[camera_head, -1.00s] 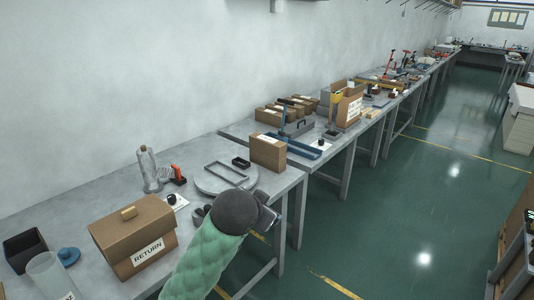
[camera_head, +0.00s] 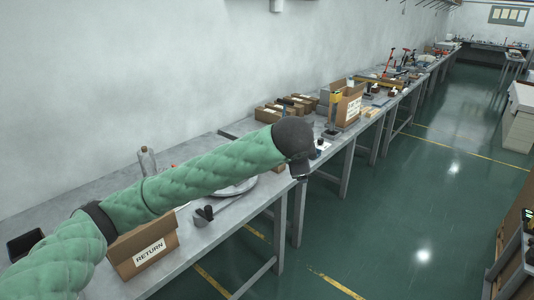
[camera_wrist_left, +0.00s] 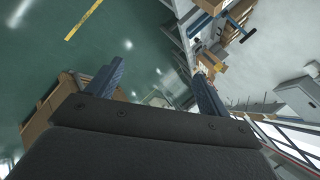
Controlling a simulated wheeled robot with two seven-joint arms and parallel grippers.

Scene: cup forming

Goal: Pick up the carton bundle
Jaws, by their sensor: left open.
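Several brown cartons (camera_head: 284,110) with pale labels lie grouped at the back of the second bench; I cannot tell for certain that they are the carton bundle. A separate brown carton at that bench's near end is almost all hidden behind my left arm. My left gripper (camera_head: 300,170) is beyond the front edge of the benches, near the gap between them. In the left wrist view its two dark fingers (camera_wrist_left: 158,82) are spread apart with nothing between them. My right gripper is not in view.
A brown RETURN box (camera_head: 143,250) stands on the near bench beneath my left arm. A dark forked item (camera_head: 203,214) lies by the front edge. An open labelled carton (camera_head: 347,106) stands farther along.

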